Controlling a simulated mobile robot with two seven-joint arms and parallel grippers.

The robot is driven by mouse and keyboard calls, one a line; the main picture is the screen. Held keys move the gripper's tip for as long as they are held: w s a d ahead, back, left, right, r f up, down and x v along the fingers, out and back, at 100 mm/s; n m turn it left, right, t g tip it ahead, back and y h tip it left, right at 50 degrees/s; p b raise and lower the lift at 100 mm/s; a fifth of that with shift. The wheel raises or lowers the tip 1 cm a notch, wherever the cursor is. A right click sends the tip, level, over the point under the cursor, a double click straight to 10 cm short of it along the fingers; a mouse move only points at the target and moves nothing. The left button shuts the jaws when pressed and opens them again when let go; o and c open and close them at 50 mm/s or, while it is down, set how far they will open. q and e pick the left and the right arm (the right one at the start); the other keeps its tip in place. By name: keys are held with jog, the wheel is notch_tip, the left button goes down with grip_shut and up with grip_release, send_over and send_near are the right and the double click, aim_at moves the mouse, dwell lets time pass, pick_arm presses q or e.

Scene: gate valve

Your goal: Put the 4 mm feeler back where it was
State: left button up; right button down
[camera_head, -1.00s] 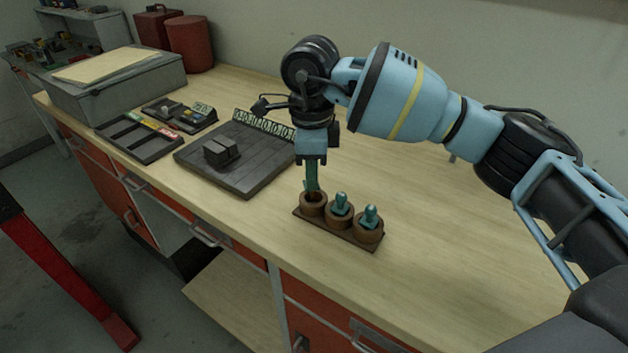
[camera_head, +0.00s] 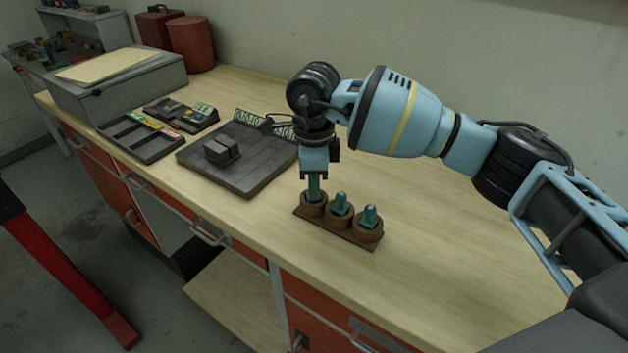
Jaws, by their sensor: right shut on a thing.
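My right gripper (camera_head: 314,180) is shut on a green feeler (camera_head: 314,188) and points down over the left cup of the feeler rack. The feeler's lower end is inside that left cup (camera_head: 313,206), and its upper part is between the fingers. The rack (camera_head: 360,241) is a dark wooden base with three round brown cups. Green feelers stand in the middle cup (camera_head: 340,204) and the right cup (camera_head: 370,216). Size markings on the feelers are too small to read. My left gripper is not in view.
Left of the rack lies a dark grooved plate (camera_head: 240,178) with a grey block (camera_head: 221,150) on it. Beyond are a compartment tray (camera_head: 150,148), a small device (camera_head: 183,116), a grey box (camera_head: 120,88) and a red canister (camera_head: 190,45). The bench right of the rack is clear.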

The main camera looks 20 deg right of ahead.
jog(key=c, duration=1.3)
grip_release()
notch_tip(320, 180, up, 12)
jog(key=shift+r, duration=0.15)
